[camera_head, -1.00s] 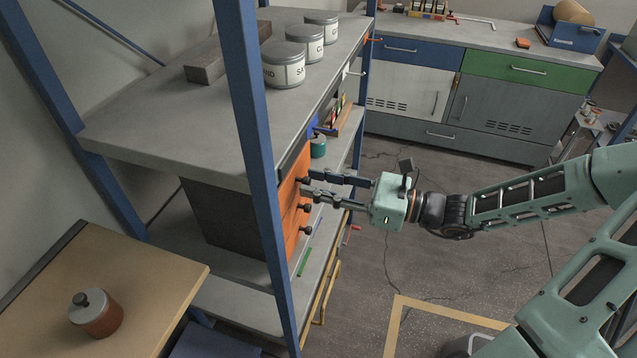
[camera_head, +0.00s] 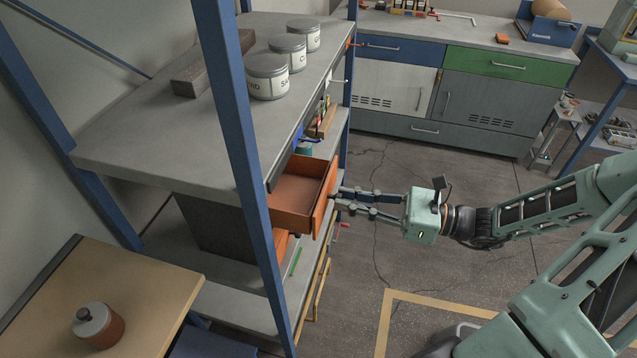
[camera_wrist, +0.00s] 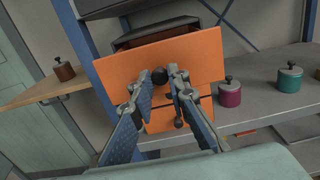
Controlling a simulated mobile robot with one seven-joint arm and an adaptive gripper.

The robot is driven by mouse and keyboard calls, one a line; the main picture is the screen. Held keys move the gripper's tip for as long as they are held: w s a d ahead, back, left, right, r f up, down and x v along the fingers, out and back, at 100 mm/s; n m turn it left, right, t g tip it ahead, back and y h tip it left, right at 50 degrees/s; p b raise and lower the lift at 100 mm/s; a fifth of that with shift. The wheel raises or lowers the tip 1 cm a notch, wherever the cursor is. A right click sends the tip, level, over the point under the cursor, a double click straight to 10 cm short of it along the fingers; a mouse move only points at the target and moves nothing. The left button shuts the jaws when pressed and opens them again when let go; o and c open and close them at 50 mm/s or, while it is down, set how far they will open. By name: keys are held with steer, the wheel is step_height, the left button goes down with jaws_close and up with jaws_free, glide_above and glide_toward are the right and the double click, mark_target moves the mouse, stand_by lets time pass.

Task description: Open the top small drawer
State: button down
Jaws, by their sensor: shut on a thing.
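The top small drawer (camera_head: 297,197) is orange and stands pulled out of its dark cabinet (camera_head: 212,226) under the bench top. Its inside looks empty. My gripper (camera_head: 340,198) is at the drawer front, shut on the dark round knob. In the wrist view the orange drawer front (camera_wrist: 125,75) faces me, and the knob (camera_wrist: 159,76) sits between the fingertips of my gripper (camera_wrist: 166,82). Another orange drawer front (camera_wrist: 207,90) is below it, partly hidden by my fingers.
A blue post (camera_head: 238,140) stands just left of the drawer. Jars (camera_head: 267,77) stand on the bench top. A magenta pot (camera_wrist: 229,94) and a teal pot (camera_wrist: 289,78) stand on the shelf to the right. Open floor (camera_head: 400,265) lies in front of the shelf.

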steer(key=v, duration=0.4)
steer(key=c, duration=1.8)
jaws_free()
steer(key=shift+c, duration=0.2)
steer(key=v, duration=1.2)
